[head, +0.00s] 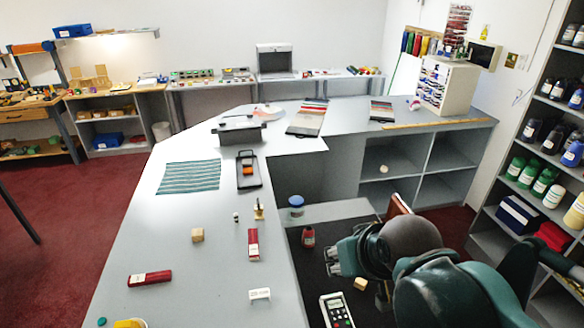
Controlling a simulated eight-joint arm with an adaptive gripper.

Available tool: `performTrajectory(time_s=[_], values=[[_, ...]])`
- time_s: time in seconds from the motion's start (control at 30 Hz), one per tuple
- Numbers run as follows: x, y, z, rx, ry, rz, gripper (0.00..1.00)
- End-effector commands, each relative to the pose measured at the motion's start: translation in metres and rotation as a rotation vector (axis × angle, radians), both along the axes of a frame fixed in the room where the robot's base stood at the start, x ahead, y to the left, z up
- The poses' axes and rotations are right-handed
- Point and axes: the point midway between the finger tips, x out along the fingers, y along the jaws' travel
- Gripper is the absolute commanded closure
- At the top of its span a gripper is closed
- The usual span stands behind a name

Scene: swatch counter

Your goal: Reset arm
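My arm, dark teal and grey, comes in from the lower right. My gripper (332,261) points left over the dark lower surface, beside the right edge of the grey counter (185,225). Its two pale fingertips look apart, with nothing seen between them. Part of the gripper is hidden behind its own links.
On the counter lie a striped cloth (189,177), two red boxes (253,244) (150,278), a wooden block (197,235) and a white tag (260,294). Near my gripper are a dark red bottle (308,237), a blue-lidded jar (296,205), a handheld meter (336,311) and a small wooden block (360,284).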

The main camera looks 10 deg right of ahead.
Motion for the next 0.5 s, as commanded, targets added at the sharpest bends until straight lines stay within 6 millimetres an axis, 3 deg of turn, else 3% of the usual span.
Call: performTrajectory(time_s=[0.5], values=[[0.0,0.0,-0.076,0.0,0.0,0.0,0.67]])
